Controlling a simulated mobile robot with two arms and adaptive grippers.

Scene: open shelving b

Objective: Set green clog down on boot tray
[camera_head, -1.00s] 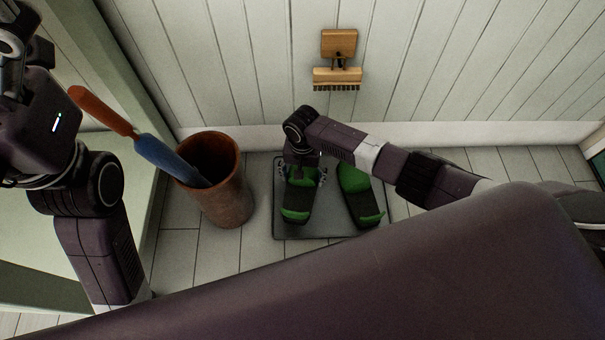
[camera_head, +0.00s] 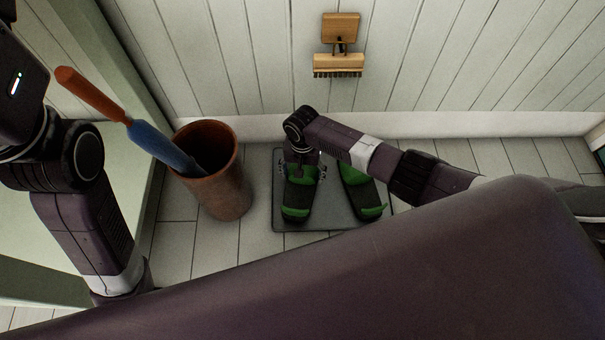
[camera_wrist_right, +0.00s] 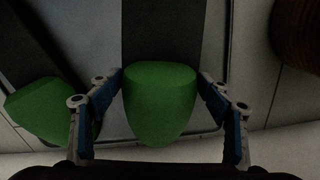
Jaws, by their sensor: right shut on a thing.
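One green clog (camera_head: 297,203), with a dark insole, is at the left half of the dark grey boot tray (camera_head: 330,220). My right gripper (camera_head: 302,172) is shut on its wall-side end from above. In the right wrist view, the fingers (camera_wrist_right: 160,85) lie on both sides of the green toe (camera_wrist_right: 160,105). The clog looks level and at or very close to the tray surface; I cannot tell whether its sole touches. A matching green clog (camera_head: 361,196) stands to its right on the tray, slightly angled. My left arm shows at the left, its gripper out of frame.
A brown pot (camera_head: 222,182) holding a blue tool with an orange handle (camera_head: 92,94) stands left of the tray. A wooden brush (camera_head: 339,64) is on the white plank wall behind.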

